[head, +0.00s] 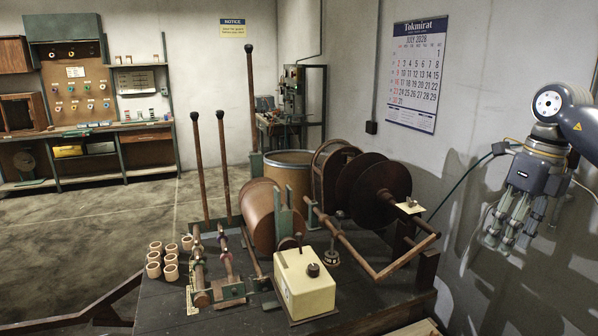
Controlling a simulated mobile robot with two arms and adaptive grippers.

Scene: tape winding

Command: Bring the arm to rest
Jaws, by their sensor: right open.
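My right gripper (510,240) hangs at the right side of the head view, fingers pointing down. It is open, with nothing between its fingers. It is in front of the grey wall, to the right of the winding machine and apart from it. My right arm comes in from the right edge above it. My left gripper is not in view. The winding machine (262,215) stands on a dark table (160,313), with large reels (385,193), upright levers and a cream box (303,285) at its front.
Several small tan rolls (153,270) sit at the table's left. A long crank bar (355,250) juts toward the right. A barrel (290,165) stands behind the machine. A workbench (90,130) is at the back left. Open floor lies left of the table.

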